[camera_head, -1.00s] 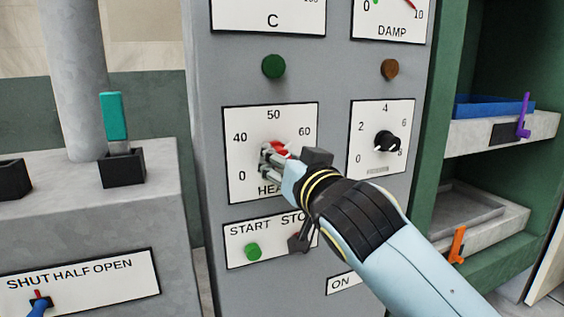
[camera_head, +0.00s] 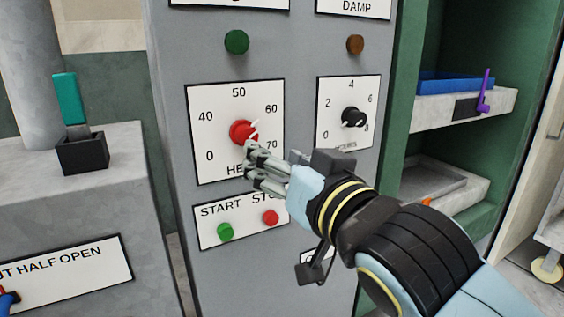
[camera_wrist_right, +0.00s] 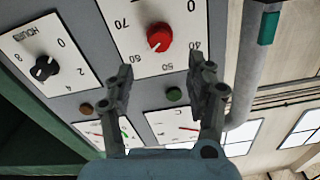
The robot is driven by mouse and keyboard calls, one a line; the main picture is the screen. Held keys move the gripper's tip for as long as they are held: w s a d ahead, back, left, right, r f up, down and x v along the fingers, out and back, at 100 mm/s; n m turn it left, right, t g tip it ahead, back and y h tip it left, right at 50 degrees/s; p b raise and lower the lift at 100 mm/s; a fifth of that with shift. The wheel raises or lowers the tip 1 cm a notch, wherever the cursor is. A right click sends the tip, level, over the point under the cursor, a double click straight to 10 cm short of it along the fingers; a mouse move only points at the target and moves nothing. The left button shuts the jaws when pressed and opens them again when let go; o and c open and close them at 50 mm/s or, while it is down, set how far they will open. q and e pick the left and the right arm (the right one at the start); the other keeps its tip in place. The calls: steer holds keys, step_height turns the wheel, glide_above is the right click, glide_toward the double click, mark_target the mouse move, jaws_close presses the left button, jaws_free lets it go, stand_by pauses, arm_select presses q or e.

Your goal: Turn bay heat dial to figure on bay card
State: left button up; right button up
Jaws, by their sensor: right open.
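The red heat dial (camera_head: 241,132) sits on a white plate (camera_head: 203,172) with figures 0, 40, 50, 60 and 70. Its white pointer mark slants up and right, toward 60. The dial also shows in the right wrist view (camera_wrist_right: 160,36), beyond the fingertips. My right gripper (camera_head: 256,165) is open and empty, just below and in front of the dial, apart from it. In the right wrist view its two fingers (camera_wrist_right: 164,75) stand wide apart. The gripper covers part of the plate's lower lettering. I cannot make out a bay card. My left gripper is out of view.
A black hours dial (camera_head: 352,117) is right of the heat plate. Green start (camera_head: 225,232) and red stop (camera_head: 270,217) buttons sit below. A green shelf unit holds a blue tray (camera_head: 455,82) at right. A teal-handled lever (camera_head: 65,98) stands at left.

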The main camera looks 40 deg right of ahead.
mark_target(249, 137)
steer(key=shift+s+a, duration=0.15)
steer(key=shift+s, duration=0.45)
steer(key=w+d+n+p, duration=0.1)
steer(key=w+n+p, duration=0.1)
steer(key=w+n, duration=0.1)
steer(key=w+d+n+p, duration=0.1)
steer(key=w+n+p, duration=0.2)
steer(key=w, duration=0.2)
steer(key=w+d+n+p, duration=0.1)
steer(key=w+n+p, duration=0.2)
steer(key=w, duration=0.1)
steer(key=shift+w+r+n, duration=0.15)
steer(key=shift+n, duration=0.25)
